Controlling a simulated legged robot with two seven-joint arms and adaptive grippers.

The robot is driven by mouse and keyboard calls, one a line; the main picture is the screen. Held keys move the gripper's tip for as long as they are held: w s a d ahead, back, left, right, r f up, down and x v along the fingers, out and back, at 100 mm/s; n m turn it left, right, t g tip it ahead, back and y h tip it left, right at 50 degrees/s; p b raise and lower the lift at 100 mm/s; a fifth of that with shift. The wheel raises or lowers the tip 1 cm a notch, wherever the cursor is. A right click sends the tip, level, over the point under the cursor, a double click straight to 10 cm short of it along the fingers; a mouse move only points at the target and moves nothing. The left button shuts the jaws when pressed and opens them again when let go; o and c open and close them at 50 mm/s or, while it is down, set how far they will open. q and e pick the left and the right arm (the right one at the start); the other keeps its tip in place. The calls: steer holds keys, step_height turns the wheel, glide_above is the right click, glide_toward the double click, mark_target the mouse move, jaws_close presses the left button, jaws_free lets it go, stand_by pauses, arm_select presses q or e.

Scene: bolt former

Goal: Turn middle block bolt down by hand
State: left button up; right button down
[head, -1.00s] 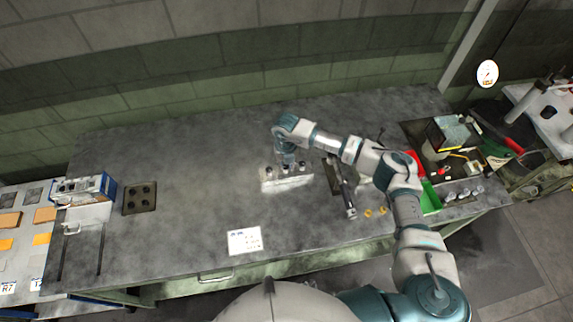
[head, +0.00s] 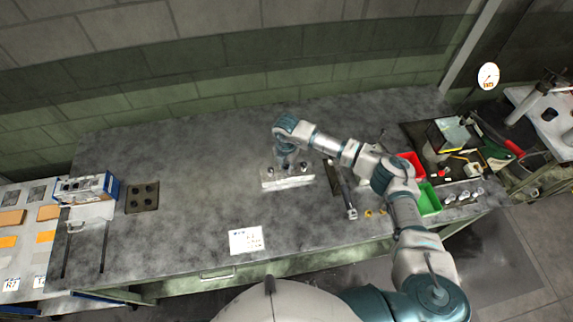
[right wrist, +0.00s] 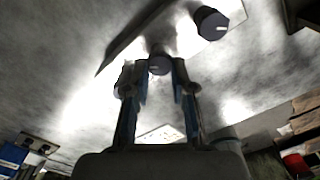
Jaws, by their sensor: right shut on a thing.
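A light metal block (head: 288,181) lies on the grey bench, with dark bolt heads standing in a row on it. My right gripper (head: 286,164) is above the block, over its middle bolt. In the right wrist view my right gripper (right wrist: 160,80) has its two fingers on either side of the dark round middle bolt head (right wrist: 159,65), shut on it. Another bolt head (right wrist: 211,23) stands apart on the block at the upper right of that view. The shank of the middle bolt is hidden. My left gripper is not in view.
A dark bar-like tool (head: 342,188) lies right of the block. Red (head: 412,164) and green (head: 428,199) bins stand further right. A printed card (head: 246,240) lies at the front. A dark four-hole plate (head: 142,197) is at the left.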

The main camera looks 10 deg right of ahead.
mark_target(286, 167)
steer(key=shift+w+r, duration=0.25)
steer(key=c, duration=1)
jaws_free()
steer(key=shift+o, duration=0.2)
steer(key=shift+f, duration=0.15)
steer(key=shift+s, duration=0.1)
step_height(286, 167, up, 12)
